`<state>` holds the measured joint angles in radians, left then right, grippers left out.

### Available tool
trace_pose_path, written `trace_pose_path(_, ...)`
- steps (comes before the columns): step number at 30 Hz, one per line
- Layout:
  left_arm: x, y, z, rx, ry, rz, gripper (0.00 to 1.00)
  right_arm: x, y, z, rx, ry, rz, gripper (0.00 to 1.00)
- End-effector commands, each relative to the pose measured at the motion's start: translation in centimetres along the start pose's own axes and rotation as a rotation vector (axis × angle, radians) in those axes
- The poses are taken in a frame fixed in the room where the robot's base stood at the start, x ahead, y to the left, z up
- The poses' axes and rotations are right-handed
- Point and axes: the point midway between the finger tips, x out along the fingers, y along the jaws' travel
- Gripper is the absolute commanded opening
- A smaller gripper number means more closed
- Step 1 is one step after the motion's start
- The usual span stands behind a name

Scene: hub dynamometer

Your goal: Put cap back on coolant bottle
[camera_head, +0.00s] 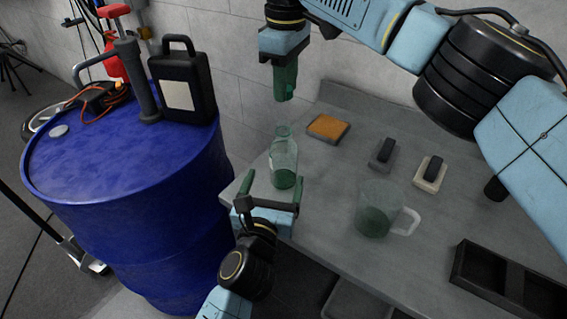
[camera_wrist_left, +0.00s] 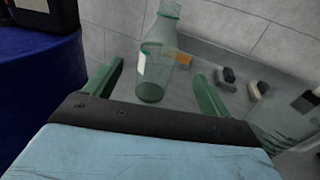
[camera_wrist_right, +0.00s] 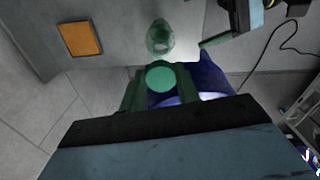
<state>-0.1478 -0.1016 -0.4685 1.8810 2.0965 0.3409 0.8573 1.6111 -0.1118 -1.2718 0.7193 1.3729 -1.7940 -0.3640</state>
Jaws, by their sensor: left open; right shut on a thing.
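The coolant bottle (camera_head: 284,158) is clear and greenish, with a pale label and dark green liquid low inside. It stands upright on the grey table near its left edge, and its mouth looks uncapped. My left gripper (camera_head: 268,205) is open at the near side of the bottle. In the left wrist view the bottle (camera_wrist_left: 156,62) stands beyond and between the open fingers, apart from them. My right gripper (camera_head: 285,92) points down above and behind the bottle in the head view. In the right wrist view it is shut on a round green cap (camera_wrist_right: 160,77), with the bottle (camera_wrist_right: 159,38) below.
A blue drum (camera_head: 110,170) with a black jug (camera_head: 183,82) stands left of the table. An orange sponge (camera_head: 328,127), two small brushes (camera_head: 385,151) (camera_head: 430,172), a measuring jug (camera_head: 376,210) and a black tray (camera_head: 505,277) are on the table.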

Motion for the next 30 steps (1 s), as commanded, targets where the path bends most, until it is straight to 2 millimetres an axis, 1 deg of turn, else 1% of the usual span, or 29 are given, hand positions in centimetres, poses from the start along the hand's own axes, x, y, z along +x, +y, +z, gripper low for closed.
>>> trace_pose_path(1,0.9,0.0,0.1,0.001,-0.003,0.001,0.83,0.0,0.0,0.0,0.000,0.000,0.000,0.08)
trace_pose_path(9,6.2,0.0,0.1,0.002,-0.002,0.001,0.83,0.0,0.0,0.0,0.000,0.000,0.000,0.08)
trace_pose_path(12,7.9,0.0,0.2,0.001,-0.002,0.000,0.83,0.0,0.0,0.0,0.000,0.000,0.000,0.08)
trace_pose_path(15,9.1,0.1,0.1,0.001,-0.002,0.002,0.83,0.0,0.0,0.0,0.000,0.000,0.000,0.08)
trace_pose_path(18,9.9,0.0,0.1,0.001,-0.002,0.000,0.83,0.0,0.0,0.0,0.000,0.000,0.000,0.08)
trace_pose_path(21,10.4,0.0,0.1,0.001,-0.001,0.000,0.83,0.0,0.0,0.0,0.000,0.000,0.000,0.08)
trace_pose_path(30,10.5,0.0,0.1,0.002,-0.001,0.000,0.83,0.0,0.0,0.0,0.000,0.000,0.000,0.08)
